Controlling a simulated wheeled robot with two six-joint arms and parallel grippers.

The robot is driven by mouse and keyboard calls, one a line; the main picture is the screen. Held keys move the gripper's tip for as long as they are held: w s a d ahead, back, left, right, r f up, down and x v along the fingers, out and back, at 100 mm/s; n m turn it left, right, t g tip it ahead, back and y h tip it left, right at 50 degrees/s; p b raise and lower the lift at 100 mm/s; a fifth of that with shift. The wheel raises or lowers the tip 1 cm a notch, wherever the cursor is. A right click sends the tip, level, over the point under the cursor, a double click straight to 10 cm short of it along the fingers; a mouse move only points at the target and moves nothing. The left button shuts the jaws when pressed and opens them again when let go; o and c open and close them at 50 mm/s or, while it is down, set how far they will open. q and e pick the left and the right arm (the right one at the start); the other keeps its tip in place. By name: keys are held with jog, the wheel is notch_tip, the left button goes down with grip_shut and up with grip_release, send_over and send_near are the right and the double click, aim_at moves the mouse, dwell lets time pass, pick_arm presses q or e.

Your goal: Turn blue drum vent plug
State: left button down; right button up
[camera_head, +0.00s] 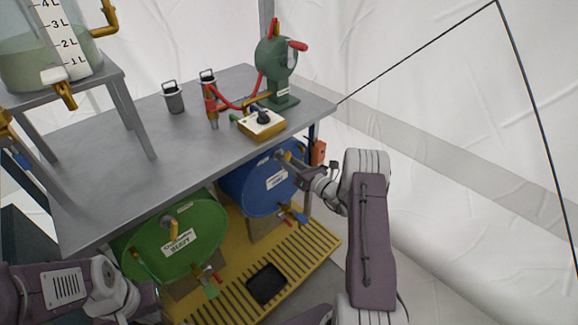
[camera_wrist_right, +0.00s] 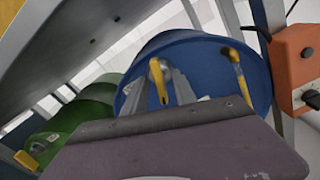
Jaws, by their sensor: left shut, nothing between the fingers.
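The blue drum (camera_head: 262,187) lies on its side under the grey table, its round end facing out. Its yellow vent plug (camera_wrist_right: 158,80) shows high on that end in the right wrist view. My right gripper (camera_head: 288,156) reaches the top of the drum's end. In the right wrist view its two grey fingers stand apart, one on each side of the plug; whether they touch it is hard to see. My left gripper (camera_head: 148,298) is low at the left, in front of the green drum (camera_head: 185,238), shut and empty; its fingertips are hardly visible.
A yellow slotted floor tray (camera_head: 318,252) lies beneath the drums. The table (camera_head: 130,165) above carries a green pump (camera_head: 277,72), a yellow-sided box (camera_head: 262,125) and small canisters. An orange box (camera_wrist_right: 294,62) is close to the blue drum's right.

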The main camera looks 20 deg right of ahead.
grip_shut()
jog(key=shift+n, duration=0.3)
jog(key=shift+f+n+b, duration=0.15)
jog(key=shift+n+b, duration=6.35)
jog(key=shift+n, duration=3.3)
grip_release()
